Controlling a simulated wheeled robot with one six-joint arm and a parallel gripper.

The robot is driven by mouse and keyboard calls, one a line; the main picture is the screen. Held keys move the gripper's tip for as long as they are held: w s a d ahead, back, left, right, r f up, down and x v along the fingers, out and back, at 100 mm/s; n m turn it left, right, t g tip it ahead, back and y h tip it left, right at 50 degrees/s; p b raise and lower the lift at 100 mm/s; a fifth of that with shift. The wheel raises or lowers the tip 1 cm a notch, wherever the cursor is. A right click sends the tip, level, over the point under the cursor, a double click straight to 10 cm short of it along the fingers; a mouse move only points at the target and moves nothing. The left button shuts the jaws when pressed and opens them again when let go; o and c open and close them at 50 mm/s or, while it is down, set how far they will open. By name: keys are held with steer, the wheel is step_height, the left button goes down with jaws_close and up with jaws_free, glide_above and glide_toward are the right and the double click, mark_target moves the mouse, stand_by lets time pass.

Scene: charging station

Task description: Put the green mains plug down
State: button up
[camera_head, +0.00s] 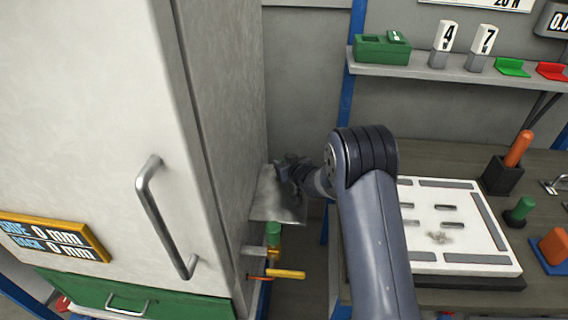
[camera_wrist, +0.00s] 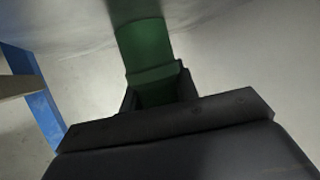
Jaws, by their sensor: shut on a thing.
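The green mains plug (camera_wrist: 146,50) shows in the wrist view as a dark green body with a stepped collar. My gripper (camera_wrist: 157,92) is shut on its near end, and its far end reaches up to a grey surface at the top of the picture. I cannot tell whether the two touch. In the head view my gripper (camera_head: 287,168) is at the side of the tall cabinet, over a grey metal plate (camera_head: 283,207). The held plug cannot be made out there.
The tall cabinet (camera_head: 80,120) stands close on the left. Below the plate are a green cylinder (camera_head: 273,232) and an orange-handled part (camera_head: 287,273). The bench at right holds a white slotted board (camera_head: 455,225), a green-topped piece (camera_head: 521,208) and an orange piece (camera_head: 553,245).

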steer(key=shift+f, duration=0.15)
steer(key=o, duration=1.1)
steer(key=shift+r, duration=0.2)
steer(key=shift+s+d+r, duration=0.1)
steer(key=shift+s, duration=0.05)
steer(key=b+v, duration=0.1)
steer(key=v, duration=1)
steer(key=shift+s+d+r, duration=0.1)
steer(key=shift+s+d, duration=0.05)
steer(key=shift+s, duration=0.15)
steer(key=shift+w, duration=0.1)
